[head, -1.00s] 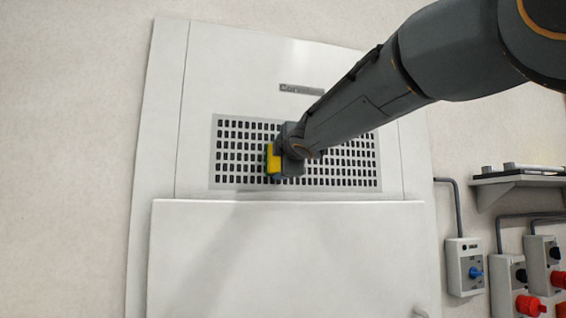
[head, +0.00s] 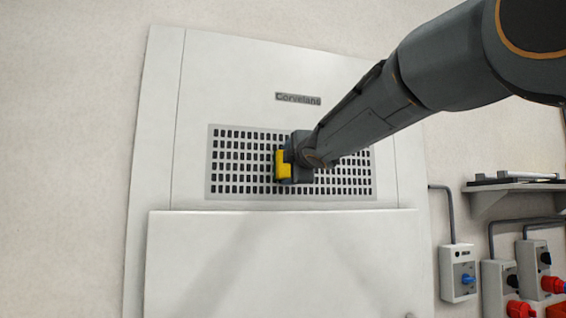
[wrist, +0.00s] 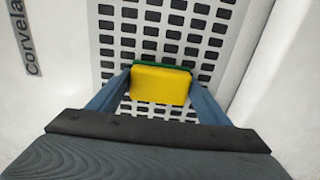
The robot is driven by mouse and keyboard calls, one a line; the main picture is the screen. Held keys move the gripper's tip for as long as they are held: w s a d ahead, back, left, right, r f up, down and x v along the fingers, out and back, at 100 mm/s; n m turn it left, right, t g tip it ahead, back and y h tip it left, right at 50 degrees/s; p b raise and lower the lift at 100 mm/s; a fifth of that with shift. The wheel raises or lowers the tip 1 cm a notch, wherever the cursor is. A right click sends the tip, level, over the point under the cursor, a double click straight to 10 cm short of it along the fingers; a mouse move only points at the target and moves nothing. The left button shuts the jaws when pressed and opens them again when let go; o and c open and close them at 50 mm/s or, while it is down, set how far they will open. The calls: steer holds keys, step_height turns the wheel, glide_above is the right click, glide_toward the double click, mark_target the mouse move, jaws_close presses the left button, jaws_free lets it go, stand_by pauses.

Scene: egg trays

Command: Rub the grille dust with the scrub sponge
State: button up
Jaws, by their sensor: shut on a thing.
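The grille (head: 235,163) is a pale panel with rows of dark slots, set in a white cabinet front. It also fills the middle of the wrist view (wrist: 218,45). My gripper (head: 290,168) is in front of the grille, near its middle. It is shut on the scrub sponge (wrist: 160,85), which is yellow with a green layer on the side facing the grille. The sponge also shows in the head view (head: 283,166). I cannot tell whether the sponge touches the grille. No dust can be made out on the visible slots.
A nameplate (head: 298,99) is above the grille. A flat white panel (head: 280,265) stands out below it. To the right are a small shelf (head: 510,188) and switch boxes (head: 458,272) with cables. The wall at left is bare.

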mark_target(325, 168)
steer(key=shift+w+d+p, duration=0.6)
steer(key=shift+w+d, duration=0.05)
steer(key=shift+d, duration=1.6)
steer(key=shift+w+d+p, duration=0.65)
steer(key=shift+w+d, duration=0.05)
steer(key=shift+d, duration=1.5)
steer(key=shift+w+d+p, duration=0.6)
steer(key=shift+w+d, duration=0.05)
steer(key=shift+d, duration=1.6)
steer(key=shift+v, duration=2.95)
steer(key=shift+s, duration=0.15)
steer(key=shift+v, duration=1.35)
